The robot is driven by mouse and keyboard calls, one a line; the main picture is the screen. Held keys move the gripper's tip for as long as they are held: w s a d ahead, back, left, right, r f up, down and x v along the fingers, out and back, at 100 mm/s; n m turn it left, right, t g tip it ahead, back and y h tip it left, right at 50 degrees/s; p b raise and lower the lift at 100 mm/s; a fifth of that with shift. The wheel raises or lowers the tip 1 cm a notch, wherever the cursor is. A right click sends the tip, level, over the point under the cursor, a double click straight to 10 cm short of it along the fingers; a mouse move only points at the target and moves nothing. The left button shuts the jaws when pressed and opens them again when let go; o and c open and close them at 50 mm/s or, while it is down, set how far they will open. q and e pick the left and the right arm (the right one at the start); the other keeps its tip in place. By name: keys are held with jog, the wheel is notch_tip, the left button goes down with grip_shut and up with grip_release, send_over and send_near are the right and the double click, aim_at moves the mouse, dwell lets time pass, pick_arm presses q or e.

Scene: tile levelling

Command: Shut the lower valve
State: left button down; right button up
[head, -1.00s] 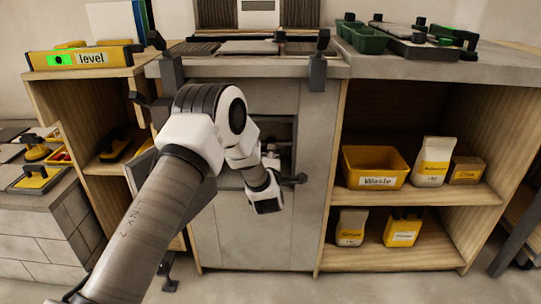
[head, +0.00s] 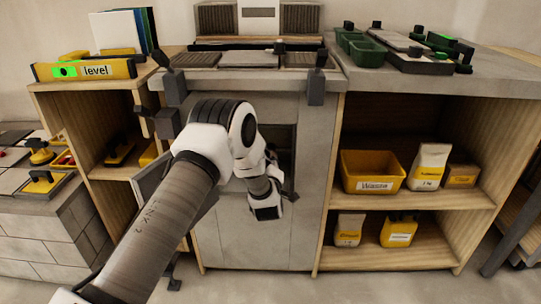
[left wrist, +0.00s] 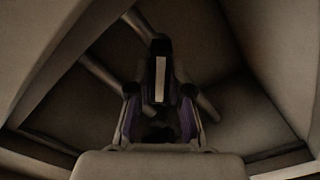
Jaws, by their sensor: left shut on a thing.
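My left gripper (left wrist: 160,105) is in front of the recess in the grey cabinet. In the left wrist view its two fingers are on either side of a dark valve handle (left wrist: 160,80) with a pale stripe, and they are shut on it. Pipes (left wrist: 98,74) run beside the handle. In the head view my left arm reaches to the dark recess (head: 284,140) and hides most of what is inside, so I cannot tell from there which valve is held. The left fingertips are hidden in the head view. My right gripper is not in view.
An open grey door (head: 150,178) stands at the recess's left. Right shelves hold a yellow bin (head: 372,172), bags and boxes. A level (head: 85,69) lies on the left unit, and green trays (head: 362,45) stand on the right worktop. The floor in front is clear.

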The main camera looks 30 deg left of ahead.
pick_arm(q)
jog(key=shift+m+p, duration=3.1)
jog(key=shift+m, duration=1.8)
jog(key=c, duration=1.1)
grip_release()
jog(key=v, duration=1.2)
jog(key=shift+s, duration=0.1)
